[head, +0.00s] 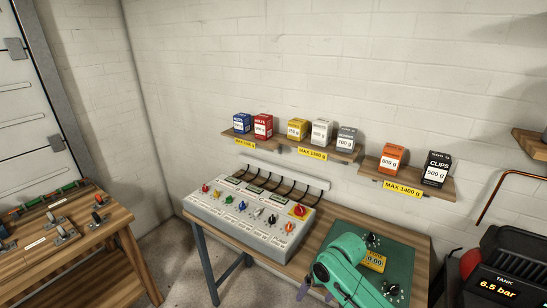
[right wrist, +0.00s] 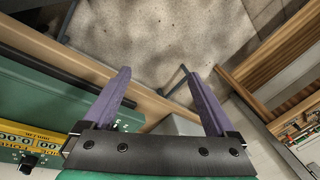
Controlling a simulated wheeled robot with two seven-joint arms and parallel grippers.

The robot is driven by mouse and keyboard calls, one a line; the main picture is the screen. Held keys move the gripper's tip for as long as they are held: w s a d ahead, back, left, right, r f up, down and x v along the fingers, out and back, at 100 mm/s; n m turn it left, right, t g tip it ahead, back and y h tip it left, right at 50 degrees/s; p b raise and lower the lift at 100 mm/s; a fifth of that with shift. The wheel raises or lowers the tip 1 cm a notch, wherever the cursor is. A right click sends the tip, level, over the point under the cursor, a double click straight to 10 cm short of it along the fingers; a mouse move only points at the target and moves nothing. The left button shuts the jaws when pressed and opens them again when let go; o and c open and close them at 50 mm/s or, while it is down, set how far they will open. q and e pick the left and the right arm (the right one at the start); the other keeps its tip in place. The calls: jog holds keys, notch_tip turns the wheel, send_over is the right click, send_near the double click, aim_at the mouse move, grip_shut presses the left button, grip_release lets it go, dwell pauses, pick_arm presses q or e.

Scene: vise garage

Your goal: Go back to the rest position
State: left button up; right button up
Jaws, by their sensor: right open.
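My right gripper (head: 314,294) shows at the bottom of the head view, at the end of my green arm, over the front part of the workbench. In the right wrist view its two purple fingers (right wrist: 156,76) are spread wide apart with nothing between them. Past the fingers that view shows the bench's wooden front edge and the concrete floor. My left gripper is in neither view.
The workbench (head: 319,233) carries a grey control panel (head: 250,215) and a green mat (head: 401,252) with a yellow display. Shelves (head: 372,167) with several boxes hang above. A wooden table (head: 121,214) stands left, a black tank unit (head: 507,262) right. Floor (head: 178,262) lies between the tables.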

jog(key=s+d+f+b, duration=0.2)
jog(key=s+d+f, duration=0.1)
jog(key=f, duration=0.7)
jog(key=s+d+f+m+t+h+b, duration=0.1)
jog(key=s+d+f, duration=0.3)
jog(key=f, duration=0.5)
jog(key=s+d+f+b, duration=0.2)
jog(key=s+d+f, duration=0.1)
jog(key=f, duration=0.7)
pick_arm(q)
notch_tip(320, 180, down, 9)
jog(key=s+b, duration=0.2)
jog(key=b, duration=0.1)
pick_arm(e)
jog(key=s+d+f+n, duration=0.1)
jog(key=s+f, duration=0.4)
jog(key=s, duration=0.4)
jog(key=s+d+f+n+h, duration=0.1)
jog(key=s+d+f, duration=0.1)
jog(key=s+f, duration=0.3)
jog(key=s+d+f+n+g, duration=0.1)
jog(key=s+f, duration=0.4)
jog(key=s, duration=0.9)
jog(key=shift+d+f, duration=0.15)
jog(key=shift+f, duration=0.05)
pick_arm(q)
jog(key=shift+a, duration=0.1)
